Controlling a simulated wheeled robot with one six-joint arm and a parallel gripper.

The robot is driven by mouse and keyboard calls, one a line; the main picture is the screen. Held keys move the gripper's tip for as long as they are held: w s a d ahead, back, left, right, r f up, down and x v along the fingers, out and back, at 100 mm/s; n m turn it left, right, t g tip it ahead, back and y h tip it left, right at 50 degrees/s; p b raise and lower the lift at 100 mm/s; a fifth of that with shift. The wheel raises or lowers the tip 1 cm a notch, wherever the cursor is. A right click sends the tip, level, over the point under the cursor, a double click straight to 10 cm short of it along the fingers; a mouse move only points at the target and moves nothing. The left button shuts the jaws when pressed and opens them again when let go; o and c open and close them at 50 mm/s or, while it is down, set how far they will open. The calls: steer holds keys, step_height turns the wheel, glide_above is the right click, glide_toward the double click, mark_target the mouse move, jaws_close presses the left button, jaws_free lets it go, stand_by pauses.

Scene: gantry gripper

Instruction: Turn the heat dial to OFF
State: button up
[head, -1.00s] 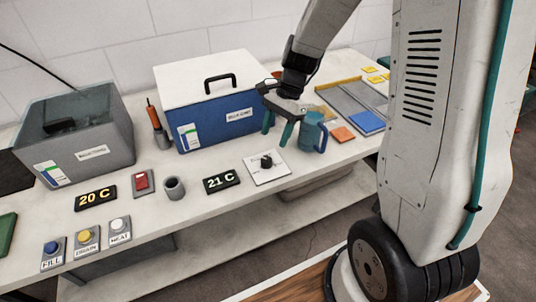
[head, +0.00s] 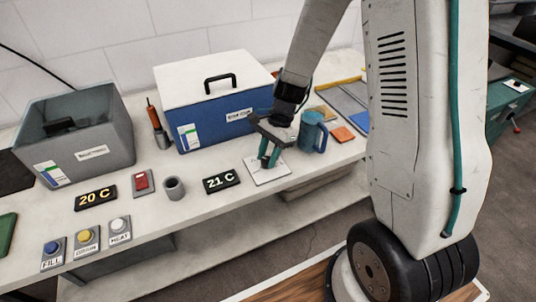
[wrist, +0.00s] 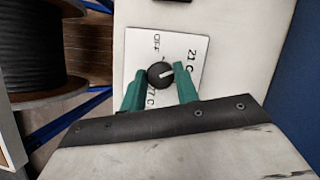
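The heat dial (wrist: 160,76) is a round black knob with a white pointer mark on a white plate (wrist: 183,45). The plate carries the labels OFF, 21 C and a partly hidden one ending in "7 C". The pointer mark aims toward the 21 C side, away from OFF. My gripper (wrist: 160,71) has its two green fingertips on either side of the knob, with a small gap seeming to remain at each side. In the head view my gripper (head: 269,162) is low over the plate (head: 271,177) and hides the knob.
A blue mug (head: 312,135) stands close right of my gripper. A blue box with a white lid (head: 215,110) is behind. A 21 C display (head: 222,181) and a grey cup (head: 174,189) lie to the left. The bench's front edge is near.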

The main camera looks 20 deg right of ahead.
steer(key=shift+c, duration=1.2)
steer(key=n+g, duration=0.1)
steer(key=n, duration=0.1)
steer(key=n+g+h, duration=0.1)
steer(key=n, duration=0.2)
steer(key=shift+w+n, duration=0.15)
steer(key=shift+n, duration=0.15)
steer(key=n+h, duration=0.1)
steer(key=n, duration=0.2)
steer(key=n+g+h, duration=0.1)
steer(key=n, duration=0.2)
steer(key=shift+a, duration=0.15)
steer(key=shift+n, duration=0.3)
steer(key=o, duration=1)
steer(key=shift+c, duration=0.2)
